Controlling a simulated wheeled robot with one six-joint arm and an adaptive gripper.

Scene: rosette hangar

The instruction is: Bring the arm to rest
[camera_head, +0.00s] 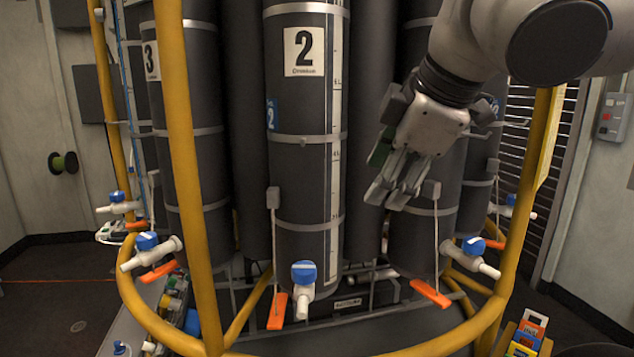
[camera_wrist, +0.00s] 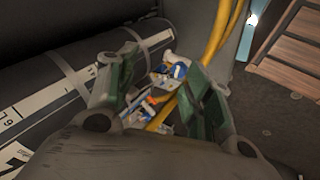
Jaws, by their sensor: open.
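My gripper (camera_head: 393,190) hangs from my arm in the right half of the head view, in front of the dark cylinders and right of the cylinder marked 2 (camera_head: 300,165). Its fingers point down and a little to the left. In the wrist view my gripper (camera_wrist: 165,95) shows two green-padded fingers standing apart with nothing between them. Beyond the fingers, small blue, white and orange parts show below. Whether the fingers touch any cylinder I cannot tell.
A yellow tubular frame (camera_head: 185,170) rings the cylinders. White valves with blue caps (camera_head: 303,280) and orange tags (camera_head: 430,293) sit low around it. Coloured boxes (camera_head: 527,335) stand at the lower right. A red-buttoned control box (camera_head: 611,117) is on the right wall.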

